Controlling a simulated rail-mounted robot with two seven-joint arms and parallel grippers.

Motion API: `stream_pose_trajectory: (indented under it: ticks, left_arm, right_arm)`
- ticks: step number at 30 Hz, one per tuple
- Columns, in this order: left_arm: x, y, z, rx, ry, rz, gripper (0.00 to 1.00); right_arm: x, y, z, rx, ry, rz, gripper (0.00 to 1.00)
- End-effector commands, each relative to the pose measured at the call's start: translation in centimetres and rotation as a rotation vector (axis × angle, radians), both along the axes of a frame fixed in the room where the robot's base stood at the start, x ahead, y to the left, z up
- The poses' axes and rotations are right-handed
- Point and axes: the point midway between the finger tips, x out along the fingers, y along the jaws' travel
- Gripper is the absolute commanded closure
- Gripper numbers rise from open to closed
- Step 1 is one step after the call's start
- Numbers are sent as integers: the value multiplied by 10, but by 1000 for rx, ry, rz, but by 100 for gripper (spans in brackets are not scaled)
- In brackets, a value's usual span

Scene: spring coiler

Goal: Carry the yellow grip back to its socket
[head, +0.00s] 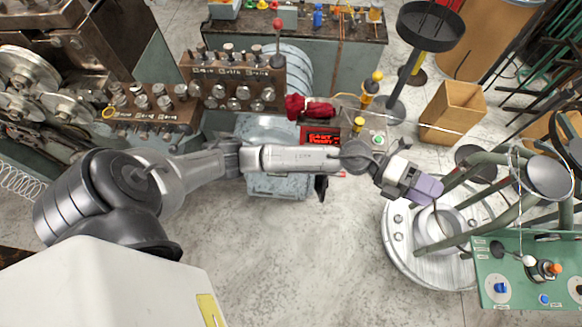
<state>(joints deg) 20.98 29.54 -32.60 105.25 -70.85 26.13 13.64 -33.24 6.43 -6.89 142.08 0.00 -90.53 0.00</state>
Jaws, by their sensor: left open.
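A yellow-and-dark upright grip (371,88) stands behind the grey control box, near the black post of the round stand. A second small yellow piece (358,124) sits at the top of the control box (378,140). I cannot tell which of these is the task's grip, and I cannot make out a socket. My left gripper (428,190) is open, over the rim of the round metal turntable, well to the front right of both yellow pieces. I see nothing clearly held in it. My right gripper is not in view.
A red display (321,136) and a red cloth (309,107) lie beside the control box. Green tubes (470,228) rise over the turntable (403,247). A green panel (522,290) is at lower right. A cardboard box (452,110) stands behind. The floor at front centre is clear.

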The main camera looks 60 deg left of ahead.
Motion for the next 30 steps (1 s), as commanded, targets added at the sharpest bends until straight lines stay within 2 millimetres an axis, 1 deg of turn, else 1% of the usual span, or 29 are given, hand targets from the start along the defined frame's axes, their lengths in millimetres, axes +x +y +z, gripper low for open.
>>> stream_pose_trajectory:
  ticks: [1,2,4,5,7,8,9,11,12,14,15,17,18,19,20,21,24,27,30]
  left_arm:
    - [-7,3,5,-143,49,85,43]
    - [-8,8,10,-226,80,144,43]
    - [-12,25,12,-404,173,293,43]
    - [-14,34,9,-473,219,360,43]
    - [-21,58,-2,-618,344,522,43]
    - [-26,68,-10,-672,404,592,43]
    - [-33,82,-23,-737,490,688,43]
    - [-49,100,-46,-817,629,830,43]
    - [-63,112,-63,-858,728,924,43]
    - [-87,125,-89,-902,882,1058,43]
    - [-105,132,-106,-918,987,1141,43]
    - [-135,139,-129,-928,1142,1253,43]
    - [-156,141,-142,-923,1241,1319,43]
    - [-171,142,-151,-916,1311,1364,43]
    - [-186,142,-158,-906,1379,1403,43]
    - [-205,142,-166,-888,1463,1452,43]
    - [-246,140,-179,-838,1639,1537,43]
    - [-276,137,-185,-789,1763,1588,43]
    - [-293,135,-186,-756,1836,1616,43]
  right_arm:
    - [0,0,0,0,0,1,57]
    - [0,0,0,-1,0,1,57]
    - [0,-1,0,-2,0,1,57]
    - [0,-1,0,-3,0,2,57]
    - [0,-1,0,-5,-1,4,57]
    - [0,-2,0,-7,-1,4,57]
    - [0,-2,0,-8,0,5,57]
    - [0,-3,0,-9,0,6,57]
    - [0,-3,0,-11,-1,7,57]
    - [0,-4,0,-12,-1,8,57]
    - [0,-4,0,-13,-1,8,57]
    - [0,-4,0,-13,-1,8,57]
    - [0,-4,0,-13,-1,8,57]
    - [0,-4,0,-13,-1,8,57]
    - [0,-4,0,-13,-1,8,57]
    - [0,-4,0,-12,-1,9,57]
    - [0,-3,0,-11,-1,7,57]
    - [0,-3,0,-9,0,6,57]
    - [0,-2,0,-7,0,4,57]
